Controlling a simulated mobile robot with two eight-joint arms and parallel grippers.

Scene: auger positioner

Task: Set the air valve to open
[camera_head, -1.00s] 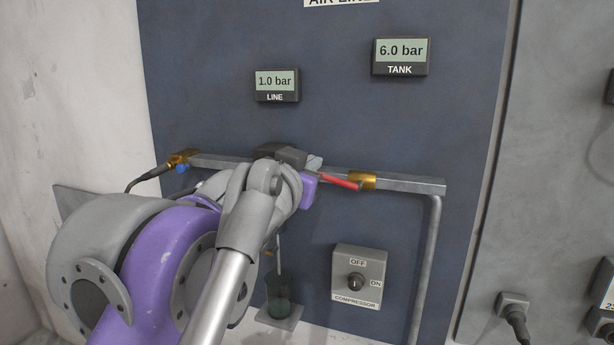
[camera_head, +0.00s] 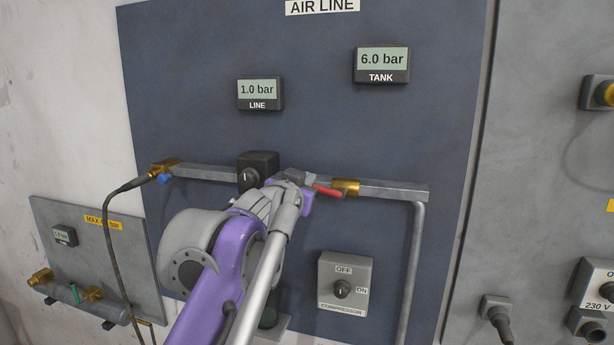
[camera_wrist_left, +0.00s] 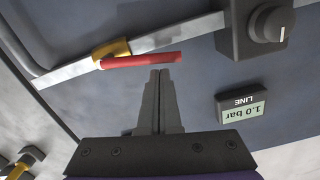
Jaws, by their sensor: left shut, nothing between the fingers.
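The air valve is a brass body (camera_head: 345,187) on the grey pipe with a red lever (camera_head: 328,191). The lever runs left from the body, at a small angle to the pipe. In the left wrist view the brass body (camera_wrist_left: 112,48) and red lever (camera_wrist_left: 142,60) show whole. My left gripper (camera_head: 312,181) is at the lever's free end, partly hidden behind its own wrist. In the wrist view its fingers (camera_wrist_left: 160,74) are shut and empty, with the tips right beside the lever; I cannot tell whether they touch. My right gripper is out of view.
A black regulator (camera_head: 257,168) with a knob sits left of the lever on the pipe. The LINE display (camera_head: 260,94) reads 1.0 bar, the TANK display (camera_head: 381,65) 6.0 bar. A compressor switch (camera_head: 344,284) is below. A black hose (camera_head: 108,230) hangs left.

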